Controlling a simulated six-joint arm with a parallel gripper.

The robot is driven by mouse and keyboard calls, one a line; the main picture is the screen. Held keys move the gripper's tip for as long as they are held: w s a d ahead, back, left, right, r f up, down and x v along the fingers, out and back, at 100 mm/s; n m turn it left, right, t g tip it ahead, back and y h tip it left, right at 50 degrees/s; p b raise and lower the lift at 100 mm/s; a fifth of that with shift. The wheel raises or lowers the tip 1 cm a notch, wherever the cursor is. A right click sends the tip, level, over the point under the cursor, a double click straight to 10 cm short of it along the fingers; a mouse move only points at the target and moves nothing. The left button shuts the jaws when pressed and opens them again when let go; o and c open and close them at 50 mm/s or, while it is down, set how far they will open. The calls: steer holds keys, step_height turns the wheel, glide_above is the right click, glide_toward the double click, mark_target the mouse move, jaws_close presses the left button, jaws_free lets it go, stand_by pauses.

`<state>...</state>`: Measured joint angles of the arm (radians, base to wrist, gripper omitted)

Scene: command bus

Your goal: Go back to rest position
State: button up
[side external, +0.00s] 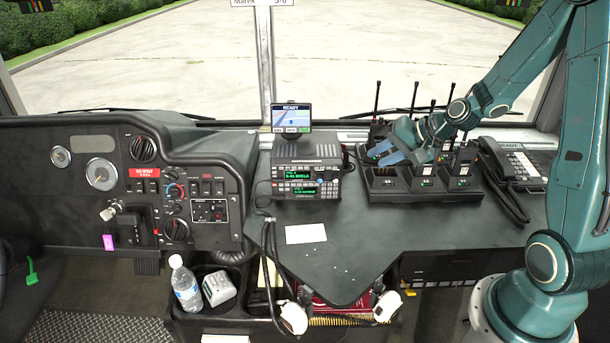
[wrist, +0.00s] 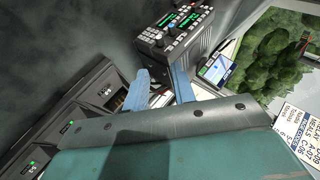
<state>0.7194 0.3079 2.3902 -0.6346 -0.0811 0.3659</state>
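My gripper (side external: 381,156) is over the radio charger bank (side external: 386,196) on the dash counter, at its left part in the side view. Its two blue fingers point left and slightly down. In the wrist view, the fingers of my gripper (wrist: 160,76) stand apart with a gap between them, and I see nothing held. The charger (wrist: 75,128) lies to the left of the fingers there. Several black handheld radios with antennas stand at the charger, one of them at the right (side external: 461,163). My gripper partly hides the charger's back row.
A two-unit radio console (side external: 306,178) with a small screen (side external: 291,117) above stands left of the charger. A desk phone (side external: 514,163) with a coiled cord is at the right. A white card (side external: 306,233) lies on the clear front counter. A bottle (side external: 185,284) stands lower left.

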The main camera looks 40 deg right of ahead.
steer(key=shift+a, duration=0.1)
steer(key=s+a+r+n+g, duration=0.3)
steer(key=s+a+r+n, duration=0.4)
steer(key=a+r, duration=0.15)
steer(key=s+a+r+n+h, duration=0.1)
steer(key=s+a+r+n, duration=0.1)
steer(key=s, duration=0.5)
steer(key=s+a+r+n+h, duration=0.1)
steer(key=s+a+r+n, duration=0.1)
steer(key=s, duration=0.5)
steer(key=shift+a+r, duration=0.3)
steer(key=shift+r, duration=0.5)
